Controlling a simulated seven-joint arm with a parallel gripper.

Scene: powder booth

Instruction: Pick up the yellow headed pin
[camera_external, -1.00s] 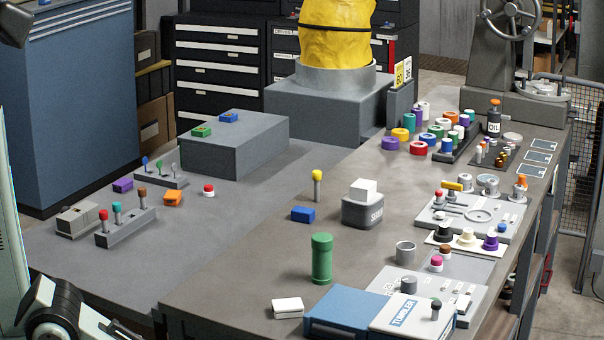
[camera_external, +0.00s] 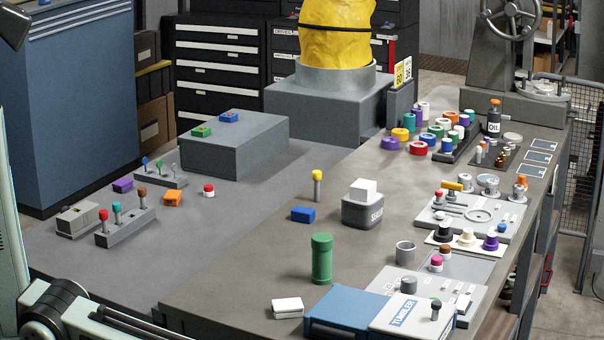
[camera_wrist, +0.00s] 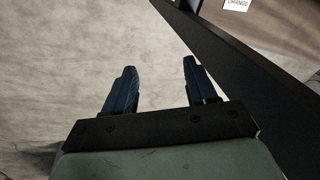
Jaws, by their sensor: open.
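The yellow headed pin (camera_external: 317,184) stands upright near the middle of the table in the external view, with a round yellow head on a thin grey shaft. It is just behind a small blue block (camera_external: 303,214). In the wrist view my gripper (camera_wrist: 158,80) is open and empty, its two dark blue fingers apart over bare floor beside a dark edge. The pin is not in the wrist view. In the external view only part of my arm shows at the bottom left, far from the pin; the fingers are out of that picture.
A green cylinder (camera_external: 321,259) stands in front of the pin. A grey block with a white top (camera_external: 362,204) is to its right. A blue tumbler box (camera_external: 372,314) and a white block (camera_external: 287,307) lie near the front. Red, teal and brown pins stand in a rack (camera_external: 126,228) at left.

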